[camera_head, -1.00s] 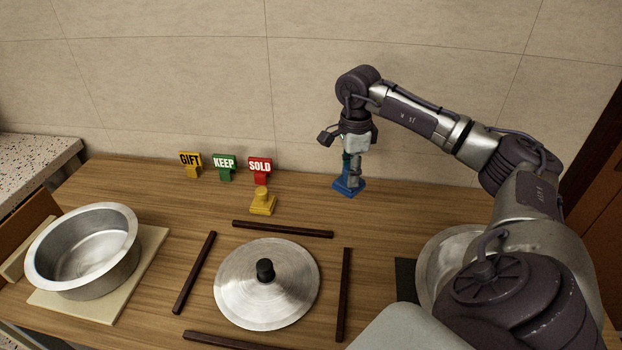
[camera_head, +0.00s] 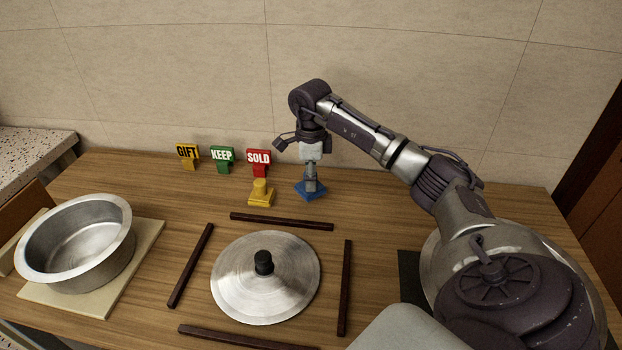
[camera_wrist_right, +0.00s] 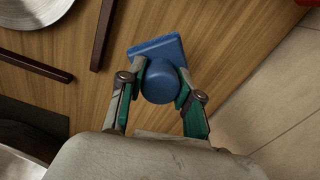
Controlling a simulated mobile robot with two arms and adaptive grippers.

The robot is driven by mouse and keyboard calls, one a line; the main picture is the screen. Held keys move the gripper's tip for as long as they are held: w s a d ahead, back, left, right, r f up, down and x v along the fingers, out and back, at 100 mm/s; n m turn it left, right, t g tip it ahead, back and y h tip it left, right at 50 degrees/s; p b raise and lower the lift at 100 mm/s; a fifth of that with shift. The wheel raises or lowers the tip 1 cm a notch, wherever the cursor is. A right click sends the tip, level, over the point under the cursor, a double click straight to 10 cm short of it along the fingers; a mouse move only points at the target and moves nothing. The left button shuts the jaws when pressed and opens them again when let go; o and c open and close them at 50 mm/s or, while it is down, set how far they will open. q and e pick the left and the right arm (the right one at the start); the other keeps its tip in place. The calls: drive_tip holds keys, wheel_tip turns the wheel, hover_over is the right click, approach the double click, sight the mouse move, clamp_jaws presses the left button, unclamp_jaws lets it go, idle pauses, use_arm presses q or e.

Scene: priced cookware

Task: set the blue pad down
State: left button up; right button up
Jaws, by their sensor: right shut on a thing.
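The blue pad (camera_head: 312,190) has a flat square base and a rounded knob. It is at the back of the table, right of the yellow pad (camera_head: 260,194). My right gripper (camera_head: 311,183) points down from above and is shut on the blue pad's knob. In the right wrist view the blue knob (camera_wrist_right: 161,84) sits between the two fingers of the right gripper (camera_wrist_right: 166,88), with the square base beyond it. I cannot tell whether the base touches the wood. My left gripper is in neither view.
GIFT (camera_head: 188,153), KEEP (camera_head: 222,155) and SOLD (camera_head: 259,158) signs stand along the back. A lid (camera_head: 240,290) lies among several dark strips. A steel pot (camera_head: 75,240) stands on a board (camera_head: 138,270) at left. Bare wood (camera_head: 420,205) lies right of the pad.

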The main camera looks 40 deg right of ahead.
wheel_tip(320, 180, down, 4)
drive_tip(key=b, duration=0.2)
drive_tip(key=shift+b, duration=0.35)
drive_tip(key=shift+r, duration=0.2)
drive_tip(key=shift+s+f, duration=0.1)
drive_tip(key=shift+f, duration=0.05)
drive_tip(key=o, duration=1.1)
wheel_tip(320, 180, up, 12)
drive_tip(key=shift+r+p, duration=0.2)
drive_tip(key=shift+p, duration=0.2)
